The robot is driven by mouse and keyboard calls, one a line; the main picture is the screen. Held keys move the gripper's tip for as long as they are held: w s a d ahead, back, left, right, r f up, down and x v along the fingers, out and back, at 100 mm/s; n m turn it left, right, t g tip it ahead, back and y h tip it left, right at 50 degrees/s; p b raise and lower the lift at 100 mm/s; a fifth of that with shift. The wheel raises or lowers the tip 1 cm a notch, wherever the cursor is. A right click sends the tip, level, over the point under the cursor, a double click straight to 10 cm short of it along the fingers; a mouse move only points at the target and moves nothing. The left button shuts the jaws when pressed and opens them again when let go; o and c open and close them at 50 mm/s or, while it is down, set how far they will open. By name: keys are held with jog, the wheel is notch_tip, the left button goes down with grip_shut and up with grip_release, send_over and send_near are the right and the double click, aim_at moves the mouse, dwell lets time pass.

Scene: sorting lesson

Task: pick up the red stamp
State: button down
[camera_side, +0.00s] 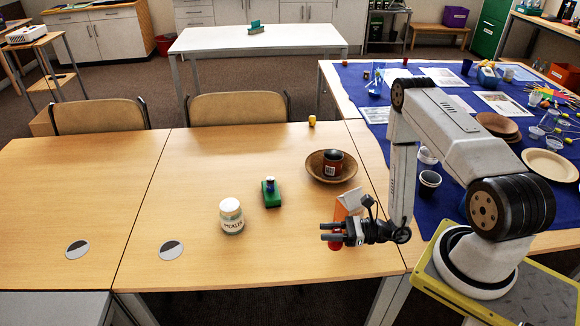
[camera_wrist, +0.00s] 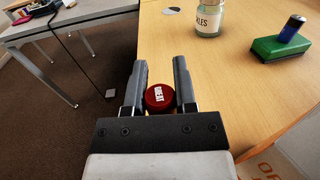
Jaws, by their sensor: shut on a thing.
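The red stamp (camera_wrist: 160,97) is between the two fingers of my gripper (camera_wrist: 159,66) in the wrist view, its round face with white lettering turned to the camera. My gripper is shut on it. In the side view my gripper (camera_side: 327,232) is over the front right part of the wooden table, and a bit of the red stamp (camera_side: 335,246) shows just under the fingers. I cannot tell the gap between the stamp and the table.
An orange and white carton (camera_side: 347,203) stands close behind my gripper. A pickles jar (camera_side: 231,215), a green block with a blue piece on top (camera_side: 271,198), and a brown bowl (camera_side: 319,171) holding a dark jar (camera_side: 333,163) stand farther off. The table's left half is clear.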

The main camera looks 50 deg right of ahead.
jog(key=shift+r, duration=1.9)
